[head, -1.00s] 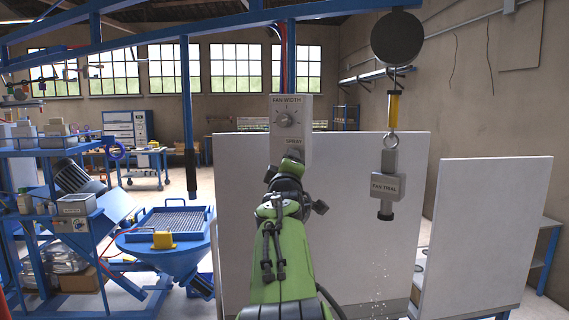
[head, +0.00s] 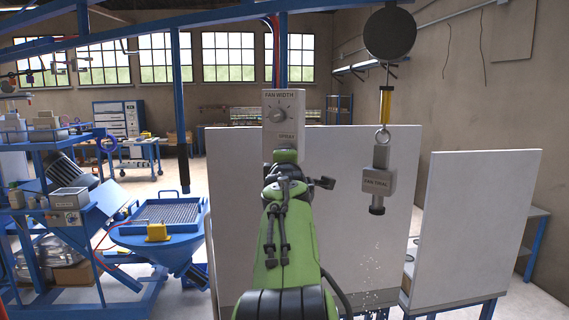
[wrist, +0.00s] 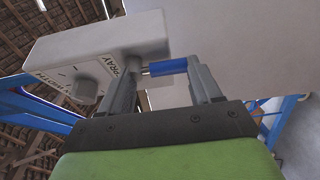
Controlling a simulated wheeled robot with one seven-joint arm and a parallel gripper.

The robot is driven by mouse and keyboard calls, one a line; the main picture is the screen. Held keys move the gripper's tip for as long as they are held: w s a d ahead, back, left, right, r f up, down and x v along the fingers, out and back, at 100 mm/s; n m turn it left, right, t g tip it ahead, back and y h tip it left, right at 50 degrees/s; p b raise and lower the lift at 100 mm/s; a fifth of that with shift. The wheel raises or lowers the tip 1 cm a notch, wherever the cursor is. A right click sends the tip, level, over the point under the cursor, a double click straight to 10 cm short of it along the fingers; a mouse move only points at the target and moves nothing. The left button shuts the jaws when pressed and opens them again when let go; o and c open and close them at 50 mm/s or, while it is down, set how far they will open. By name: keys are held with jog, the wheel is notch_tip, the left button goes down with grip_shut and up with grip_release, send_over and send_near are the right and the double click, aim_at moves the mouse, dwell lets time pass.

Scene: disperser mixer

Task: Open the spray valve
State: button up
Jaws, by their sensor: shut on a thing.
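The spray valve's blue handle (wrist: 168,67) sticks out below the control box, beside the SPRAY label, in the wrist view. My gripper (wrist: 162,66) has one finger on each side of the handle and is shut on it. The control box (head: 298,125) hangs ahead of me in the head view, with a FAN WIDTH knob (head: 279,116) above the SPRAY label. In the head view, my green wrist hides the handle and fingers.
A FAN TRIAL block (head: 376,181) hangs from a yellow spring scale (head: 385,104) to the right of my arm. White panels (head: 480,225) stand behind. A blue hopper (head: 160,240) with a grate stands to the left.

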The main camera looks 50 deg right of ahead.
jog(key=o, duration=1.1)
jog(key=shift+c, duration=0.2)
jog(key=b+v, duration=0.4)
jog(key=v, duration=1.1)
jog(key=shift+s+a, duration=0.2)
jog(key=shift+s, duration=0.1)
